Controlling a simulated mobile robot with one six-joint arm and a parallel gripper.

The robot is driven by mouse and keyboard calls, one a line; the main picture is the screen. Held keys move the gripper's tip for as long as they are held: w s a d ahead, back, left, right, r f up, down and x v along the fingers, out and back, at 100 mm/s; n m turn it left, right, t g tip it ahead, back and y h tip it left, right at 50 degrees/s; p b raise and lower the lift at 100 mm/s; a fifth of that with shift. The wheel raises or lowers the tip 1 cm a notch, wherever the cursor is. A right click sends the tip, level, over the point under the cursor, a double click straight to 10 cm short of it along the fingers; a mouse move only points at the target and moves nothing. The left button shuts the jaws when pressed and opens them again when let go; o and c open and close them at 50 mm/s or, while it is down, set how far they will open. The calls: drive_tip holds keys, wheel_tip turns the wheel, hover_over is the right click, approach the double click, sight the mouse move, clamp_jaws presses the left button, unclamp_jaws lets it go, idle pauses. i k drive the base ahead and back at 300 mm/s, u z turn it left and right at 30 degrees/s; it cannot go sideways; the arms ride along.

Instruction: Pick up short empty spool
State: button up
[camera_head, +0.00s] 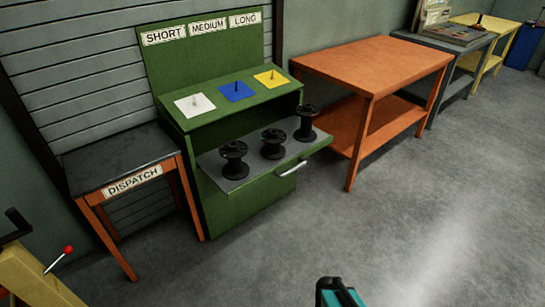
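Three black empty spools stand upright in a row on the pulled-out grey drawer (212,161) of a green cabinet. They are a left spool (234,160), a middle spool (273,144) and a right spool (306,123). The middle one looks the shortest and the right one the tallest. A SHORT label (164,36) is on the back panel at left, beside MEDIUM (208,26) and LONG (245,18). A teal and black part of my arm shows at the bottom edge, well apart from the spools. My gripper's fingers cannot be seen.
White (195,105), blue (237,92) and yellow (271,78) pads with upright pins are on the green cabinet (262,207). A DISPATCH table (115,157) stands left, an orange workbench (372,58) right. The drawer juts into the aisle. The grey floor (420,190) before it is clear.

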sight(274, 137)
drive_tip(key=z, duration=0.05)
drive_tip(key=k, duration=1.15)
drive_tip(key=u, duration=0.85)
drive_tip(key=i, duration=1.75)
drive_tip(key=u, duration=0.05)
